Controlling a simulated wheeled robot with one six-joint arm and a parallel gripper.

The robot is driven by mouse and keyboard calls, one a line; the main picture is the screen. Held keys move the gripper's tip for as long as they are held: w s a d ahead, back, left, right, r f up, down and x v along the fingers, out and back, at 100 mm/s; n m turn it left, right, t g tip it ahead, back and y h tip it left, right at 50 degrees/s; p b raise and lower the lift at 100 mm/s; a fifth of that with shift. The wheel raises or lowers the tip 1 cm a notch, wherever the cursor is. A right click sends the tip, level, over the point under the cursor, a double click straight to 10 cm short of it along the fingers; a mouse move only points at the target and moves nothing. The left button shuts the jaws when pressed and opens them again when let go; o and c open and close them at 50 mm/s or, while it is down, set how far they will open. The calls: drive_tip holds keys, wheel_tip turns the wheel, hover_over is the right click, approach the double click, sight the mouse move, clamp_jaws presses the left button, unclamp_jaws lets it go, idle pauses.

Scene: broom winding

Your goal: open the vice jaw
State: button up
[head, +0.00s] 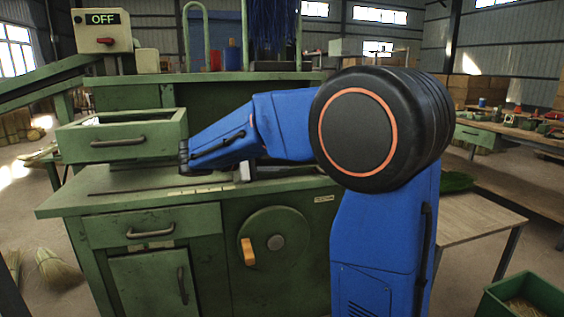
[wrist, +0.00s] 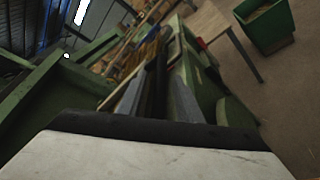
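My blue arm crosses the green winding machine (head: 140,205) in the head view and ends low over its worktop. My gripper is hidden behind my arm there. In the wrist view, two grey bars (wrist: 158,98), which look like its fingers, point along the machine with a dark upright bar between them. Whether they touch it is unclear. A small grey metal piece (head: 244,172) stands on the worktop beside my arm; it may be part of the vice. I cannot make out the vice jaw clearly. A round wheel (head: 290,242) with an orange handle (head: 248,252) is on the machine's front.
An open green drawer (head: 120,141) juts out above the worktop at the left. A control box (head: 102,30) reads OFF. A wooden table (head: 465,222) and a green bin (head: 525,292) stand at the right. Straw bundles (head: 55,268) lie on the floor at the left.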

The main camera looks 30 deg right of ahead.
drive_tip(key=shift+x, duration=0.75)
clamp_jaws()
drive_tip(key=shift+r, duration=0.1)
